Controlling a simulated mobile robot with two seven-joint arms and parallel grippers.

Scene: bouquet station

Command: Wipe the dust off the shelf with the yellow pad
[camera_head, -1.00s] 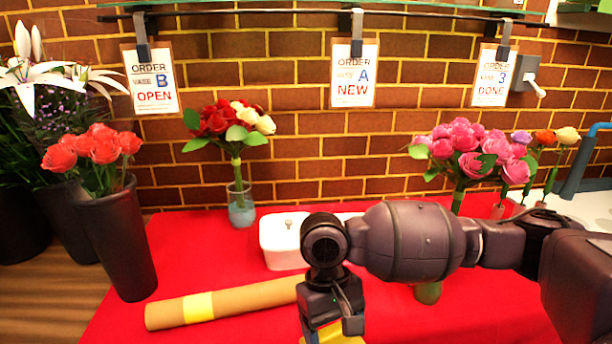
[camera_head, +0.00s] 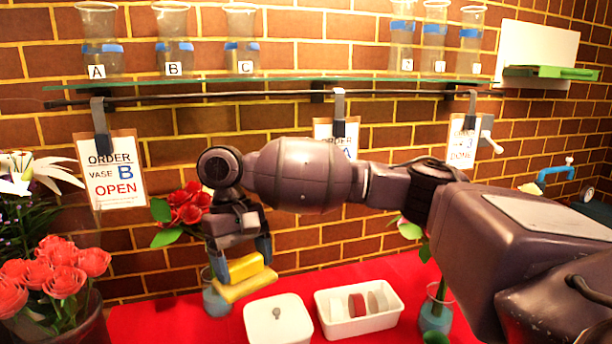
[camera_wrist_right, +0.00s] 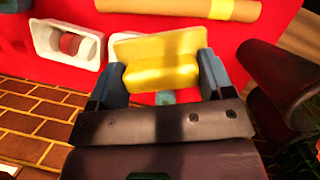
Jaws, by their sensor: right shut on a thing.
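My right gripper (camera_head: 245,255) is shut on the yellow pad (camera_head: 243,283) and holds it above the red table, in front of the brick wall. In the right wrist view the yellow pad (camera_wrist_right: 160,70) sits between the two blue-grey fingers of the right gripper (camera_wrist_right: 158,78). The glass shelf (camera_head: 300,82) runs along the wall, higher than the pad and apart from it. I cannot make out dust on it. My left gripper is not in view.
Glass vases labelled A, B and C (camera_head: 172,40) stand on the shelf's left part, and several more (camera_head: 435,38) on its right. Order cards (camera_head: 110,170) hang from a rail below. A white box (camera_head: 277,322), an open tray (camera_head: 358,325) and flowers (camera_head: 186,210) stand below.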

